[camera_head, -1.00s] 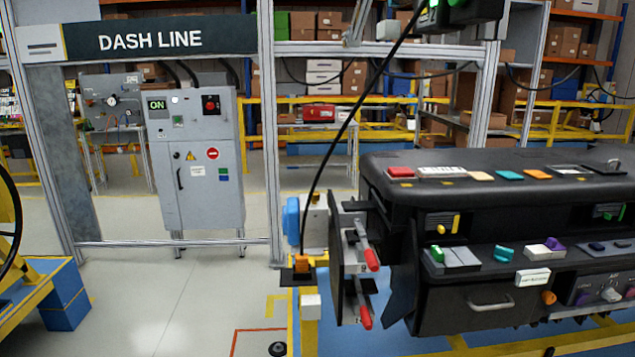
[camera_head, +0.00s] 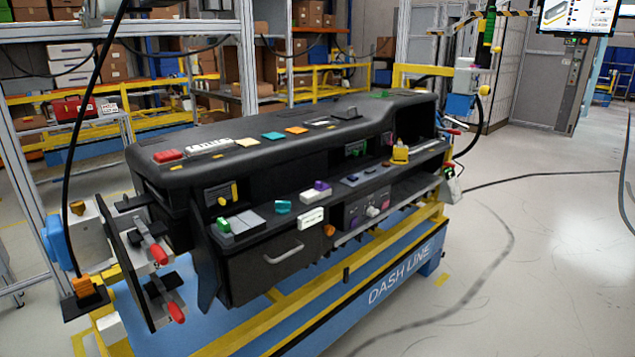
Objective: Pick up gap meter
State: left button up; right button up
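The black dashboard module (camera_head: 255,158) stands on a blue and yellow carrier marked DASH LINE (camera_head: 408,283). I cannot tell for sure which item is the gap meter. Small items sit along its front ledge: a white labelled block (camera_head: 312,218), a grey pad with a green end (camera_head: 240,223), a teal piece (camera_head: 283,207), a white and purple piece (camera_head: 316,191) and a yellow item (camera_head: 400,152). On the top lie a red block (camera_head: 168,156) and several coloured flat pieces. Neither of my grippers shows in the view.
A bracket with red-handled clamps (camera_head: 155,255) stands at the module's left end. A black cable hangs at the left. Shelves with boxes (camera_head: 306,18) stand behind. The grey floor (camera_head: 540,260) to the right is open, with dark cables across it. A monitor (camera_head: 578,16) hangs upper right.

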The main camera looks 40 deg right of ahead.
aim_at(400, 152)
jog(key=z, duration=1.75)
